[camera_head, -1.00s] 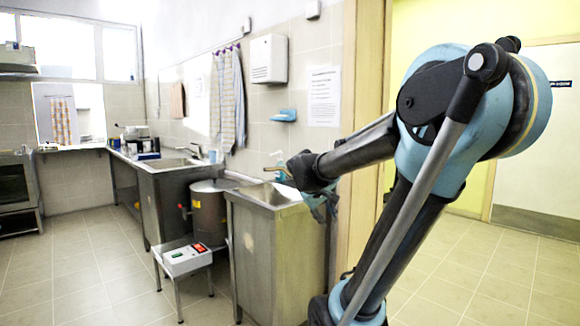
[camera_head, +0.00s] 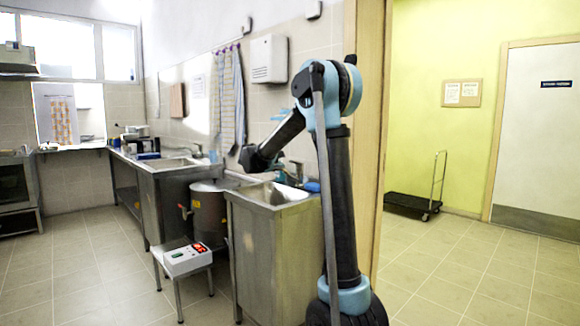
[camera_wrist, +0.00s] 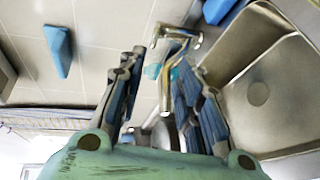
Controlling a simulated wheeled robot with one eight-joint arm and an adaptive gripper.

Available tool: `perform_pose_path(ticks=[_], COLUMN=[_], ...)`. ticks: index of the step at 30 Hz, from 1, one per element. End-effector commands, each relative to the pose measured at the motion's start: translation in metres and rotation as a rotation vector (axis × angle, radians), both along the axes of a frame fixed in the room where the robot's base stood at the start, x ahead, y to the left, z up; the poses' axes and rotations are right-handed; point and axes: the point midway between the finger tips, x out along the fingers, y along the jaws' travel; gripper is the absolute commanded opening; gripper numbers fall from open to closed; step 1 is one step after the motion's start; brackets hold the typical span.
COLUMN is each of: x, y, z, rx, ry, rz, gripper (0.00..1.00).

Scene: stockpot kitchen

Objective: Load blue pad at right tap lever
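The right sink's chrome tap (camera_head: 297,168) stands at the back of the steel sink (camera_head: 282,194). In the wrist view the tap (camera_wrist: 188,38) shows just beyond my fingertips. A small teal piece (camera_wrist: 180,72) lies between the fingers, beside the tap; I cannot tell if it is the lever's pad. A blue object (camera_wrist: 214,9) lies at the sink's edge, and also shows at the right rim in the head view (camera_head: 313,187). My gripper (camera_wrist: 162,66) is open, its two fingers apart, with nothing visibly clamped. My arm partly hides it in the head view.
A blue wall holder (camera_wrist: 60,50) is on the tiles. A large steel pot (camera_head: 209,208) stands left of the sink, behind a low stool with a white control box (camera_head: 187,259). A door frame (camera_head: 367,120) is close right of my arm. The floor at left is clear.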

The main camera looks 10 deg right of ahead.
Motion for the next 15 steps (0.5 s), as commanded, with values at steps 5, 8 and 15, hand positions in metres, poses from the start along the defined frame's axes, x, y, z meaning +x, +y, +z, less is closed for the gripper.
perform_pose_path(ticks=[5, 8, 15], x=[0.015, 0.022, 0.052], y=[0.012, 0.009, -0.011], z=[0.001, 0.0, -0.007], rx=[-0.034, -0.037, -0.036], ry=[-0.012, -0.013, -0.014], rz=[0.021, 0.021, 0.02], gripper=[0.32, 0.32, 0.32])
